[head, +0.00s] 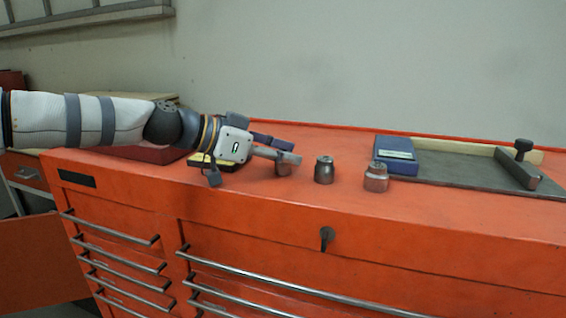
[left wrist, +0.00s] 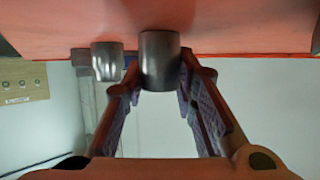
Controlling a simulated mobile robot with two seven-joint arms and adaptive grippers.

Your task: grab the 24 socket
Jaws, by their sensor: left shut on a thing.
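My left gripper (head: 283,157) reaches over the red cabinet top from the left and is shut on a dark grey metal socket (head: 284,169). The held socket (left wrist: 160,62) shows between the two fingers in the left wrist view, partly hidden by fingers in the head view. A second dark socket (head: 324,170) stands upright just right of the gripper. A third, lighter socket (head: 376,177) stands further right. Another socket (left wrist: 107,61) shows beside the held one in the left wrist view. No size marking is readable, so I cannot tell which is the 24. My right gripper is out of view.
The sockets are on a red tool cabinet (head: 250,208) with drawers. A blue box (head: 396,155) and a grey plate (head: 455,170) with a dark clamp-like tool (head: 517,168) lie at the right. The front strip of the top is clear.

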